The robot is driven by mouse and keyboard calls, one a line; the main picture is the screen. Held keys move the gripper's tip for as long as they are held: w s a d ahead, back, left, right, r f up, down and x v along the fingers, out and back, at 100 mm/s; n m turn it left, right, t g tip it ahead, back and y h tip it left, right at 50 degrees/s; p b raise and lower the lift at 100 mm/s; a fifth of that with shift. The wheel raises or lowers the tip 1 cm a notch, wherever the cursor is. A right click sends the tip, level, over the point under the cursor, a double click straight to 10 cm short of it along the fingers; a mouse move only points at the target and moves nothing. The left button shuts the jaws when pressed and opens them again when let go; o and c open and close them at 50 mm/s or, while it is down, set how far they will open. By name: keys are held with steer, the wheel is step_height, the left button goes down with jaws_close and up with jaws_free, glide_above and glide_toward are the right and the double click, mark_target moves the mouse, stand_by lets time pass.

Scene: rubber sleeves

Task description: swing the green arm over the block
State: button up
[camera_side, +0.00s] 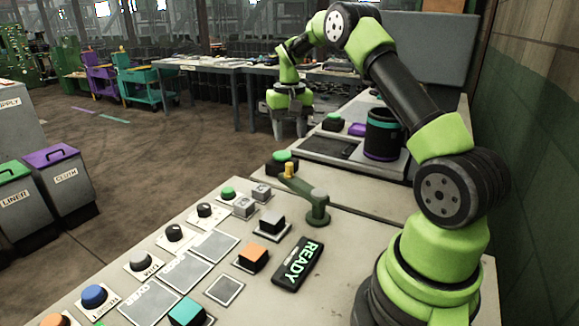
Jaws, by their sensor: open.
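The green arm (303,188) is a short dull-green lever on a round post (317,210), with a yellow knob (289,171) at its free end. It points back and to the left from the post. An orange block (253,257) and a teal block (187,312) sit nearer the camera. My gripper (289,132) is open and points down, in the air beyond the lever's knob. Nothing shows between its fingers.
The panel holds a dark READY sign (298,264), a green button (227,193), knobs and a blue button (94,296). A dark cup (382,135) with teal and purple bands stands at the back right. Grey bins (58,180) stand on the floor at left.

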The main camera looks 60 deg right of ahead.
mark_target(290, 164)
step_height(290, 164, down, 10)
steer(key=shift+r, duration=0.2)
jaws_close()
